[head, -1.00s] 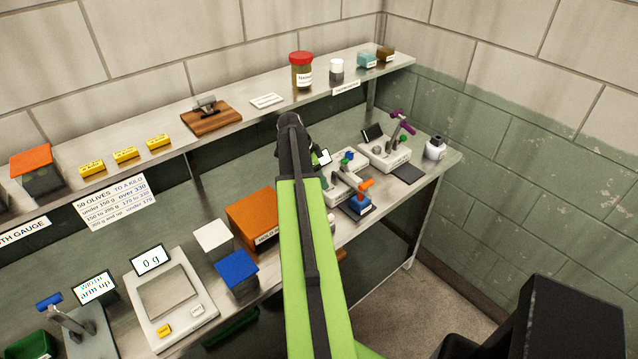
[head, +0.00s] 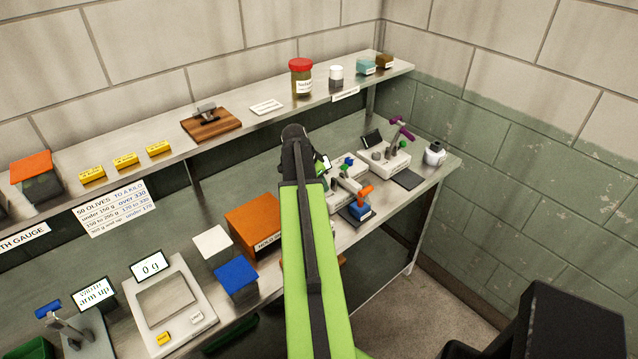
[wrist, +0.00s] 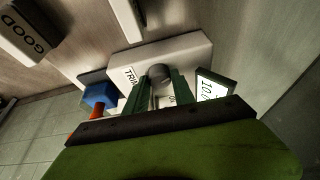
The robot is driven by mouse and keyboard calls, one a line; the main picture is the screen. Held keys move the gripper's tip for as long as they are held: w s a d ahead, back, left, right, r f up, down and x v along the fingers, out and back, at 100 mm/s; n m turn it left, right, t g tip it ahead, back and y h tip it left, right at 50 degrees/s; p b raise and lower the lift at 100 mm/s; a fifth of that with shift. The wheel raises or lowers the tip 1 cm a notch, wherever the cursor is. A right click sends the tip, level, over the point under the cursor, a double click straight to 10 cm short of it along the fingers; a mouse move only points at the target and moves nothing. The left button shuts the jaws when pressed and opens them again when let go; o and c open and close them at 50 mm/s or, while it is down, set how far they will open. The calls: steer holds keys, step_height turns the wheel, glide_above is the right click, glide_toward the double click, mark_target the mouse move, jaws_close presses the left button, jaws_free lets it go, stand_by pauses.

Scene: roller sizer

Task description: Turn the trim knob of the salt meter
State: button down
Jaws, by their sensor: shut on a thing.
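The salt meter is a white box (wrist: 188,48) in the wrist view, with a TRIM label and a small lit screen (wrist: 212,87) whose reading is partly cut off. Its trim knob (wrist: 159,73) is a round grey cap. My gripper (wrist: 161,80) has its two dark green fingers on either side of the knob, shut on it.
A blue block with an orange lever (head: 358,200) stands close in front of the meter. An orange box (head: 252,220) is left of my arm.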

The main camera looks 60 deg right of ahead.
steer(key=shift+n+t, duration=0.3)
steer(key=shift+n, duration=0.3)
steer(key=c, duration=1.1)
jaws_free()
steer(key=p+v, duration=1.6)
steer(key=v, duration=0.1)
steer(key=shift+a+r, duration=0.15)
